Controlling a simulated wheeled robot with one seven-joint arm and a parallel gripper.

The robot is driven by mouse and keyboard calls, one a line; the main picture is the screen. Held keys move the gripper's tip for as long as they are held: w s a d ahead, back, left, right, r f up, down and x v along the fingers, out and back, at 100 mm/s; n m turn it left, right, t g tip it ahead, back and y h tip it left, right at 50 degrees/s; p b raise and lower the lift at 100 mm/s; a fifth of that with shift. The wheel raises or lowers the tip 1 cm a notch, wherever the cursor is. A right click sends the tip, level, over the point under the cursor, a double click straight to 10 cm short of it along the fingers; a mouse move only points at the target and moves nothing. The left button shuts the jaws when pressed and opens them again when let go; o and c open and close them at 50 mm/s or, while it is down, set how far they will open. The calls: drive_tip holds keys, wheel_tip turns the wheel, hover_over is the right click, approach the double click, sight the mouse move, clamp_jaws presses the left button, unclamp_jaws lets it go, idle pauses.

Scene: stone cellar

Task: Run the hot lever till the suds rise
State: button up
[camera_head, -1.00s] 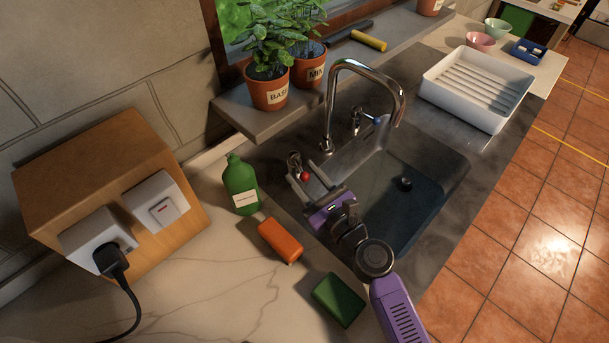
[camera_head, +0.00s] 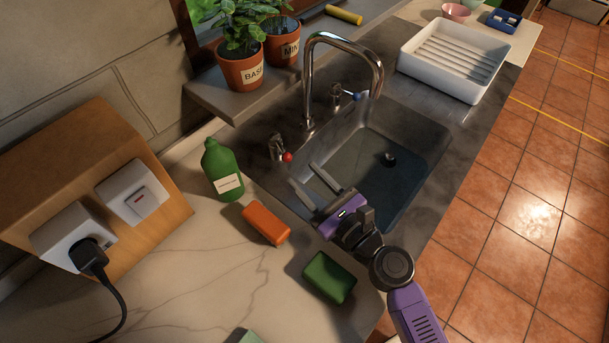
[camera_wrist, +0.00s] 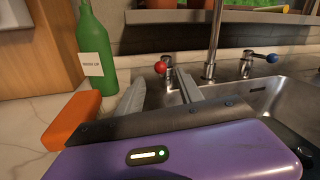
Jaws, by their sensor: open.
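The hot lever has a red knob (camera_head: 287,157) and sits on the sink's back ledge, left of the spout. The red knob also shows in the wrist view (camera_wrist: 161,68). My gripper (camera_head: 303,174) is open and empty, its fingers pointing at the red knob from the front. In the wrist view the knob appears between the fingertips (camera_wrist: 160,80), a little beyond them. The chrome spout (camera_head: 344,42) arches over the basin (camera_head: 408,190). No stream shows below it. The basin floor is dark bluish with a drain (camera_head: 389,160). I see no suds.
A blue-knobbed lever (camera_head: 357,97) stands right of the spout. A green bottle (camera_head: 222,170), an orange block (camera_head: 267,224) and a green block (camera_head: 329,277) stand left of my arm. Potted plants (camera_head: 243,70) are on the sill, a white drainer (camera_head: 452,60) at right.

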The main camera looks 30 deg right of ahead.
drive_tip(key=shift+c, duration=0.4)
drive_tip(key=shift+d+f, duration=0.1)
drive_tip(key=shift+d, duration=0.05)
drive_tip(key=c, duration=0.4)
drive_tip(key=shift+t+h, duration=0.7)
drive_tip(key=shift+h, duration=0.2)
drive_tip(key=d+b, duration=0.1)
drive_tip(key=d, duration=0.2)
drive_tip(key=w+d+r+b, duration=0.1)
drive_tip(key=d, duration=0.2)
drive_tip(key=w+d+r+b, duration=0.1)
drive_tip(key=d, duration=0.2)
drive_tip(key=shift+w+d+r+b, duration=0.2)
drive_tip(key=shift+d+b, duration=0.1)
drive_tip(key=shift+b, duration=0.1)
clamp_jaws()
drive_tip(key=s+d+r+n+g+y+b, duration=0.25)
drive_tip(key=s+d+n+y+b, duration=0.2)
drive_tip(key=n, duration=1.05)
drive_tip(key=n+g+y+p, duration=0.3)
drive_tip(key=n+p, duration=0.1)
drive_tip(key=n, duration=0.3)
approach(280, 147)
drive_tip(key=shift+f+x, duration=0.2)
drive_tip(key=shift+x, duration=1.25)
